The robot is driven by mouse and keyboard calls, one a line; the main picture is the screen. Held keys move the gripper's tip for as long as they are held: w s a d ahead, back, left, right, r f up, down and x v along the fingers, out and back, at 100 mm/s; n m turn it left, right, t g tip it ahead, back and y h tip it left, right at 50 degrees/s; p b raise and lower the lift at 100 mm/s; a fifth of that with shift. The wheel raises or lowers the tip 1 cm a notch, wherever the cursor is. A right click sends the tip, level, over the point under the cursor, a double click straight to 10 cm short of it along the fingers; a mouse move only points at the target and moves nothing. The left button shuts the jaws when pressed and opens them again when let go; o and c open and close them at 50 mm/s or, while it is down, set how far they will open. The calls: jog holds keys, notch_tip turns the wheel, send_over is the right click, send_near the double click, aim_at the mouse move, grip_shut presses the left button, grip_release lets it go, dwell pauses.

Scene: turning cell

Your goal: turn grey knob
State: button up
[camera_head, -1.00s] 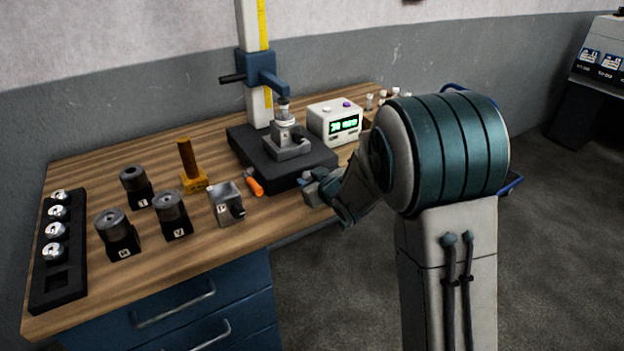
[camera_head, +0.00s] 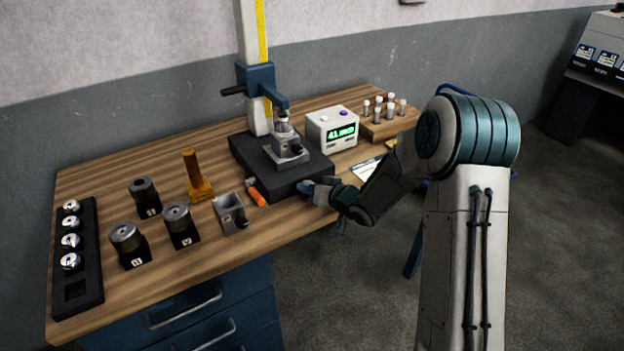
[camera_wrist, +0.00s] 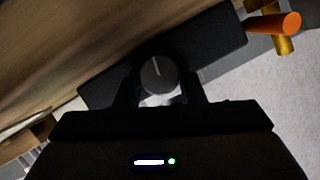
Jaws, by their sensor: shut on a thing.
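The grey knob (camera_wrist: 158,74) is round and dark with a pale index line on its face. In the wrist view it sits between the two fingers of my gripper (camera_wrist: 162,88), which is shut on it. In the head view my gripper (camera_head: 308,187) is at the front right edge of the black base plate (camera_head: 262,172) of the measuring stand, and it hides the knob. A white box (camera_head: 332,127) with a green lit display, reading something like 41, stands behind the plate on the right.
A clamp unit (camera_head: 287,152) stands on the plate under the stand's blue arm (camera_head: 262,88). An orange-handled tool (camera_head: 257,197), a small grey block (camera_head: 229,206) and several dark cylinders on blocks lie left of my gripper. A vial rack (camera_head: 388,126) is behind my arm.

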jog(key=shift+w+d+m+y+p, duration=0.2)
jog(key=shift+m+y+p, duration=0.3)
jog(key=shift+m+p, duration=0.55)
jog(key=o, duration=1)
jog(key=shift+s, duration=0.1)
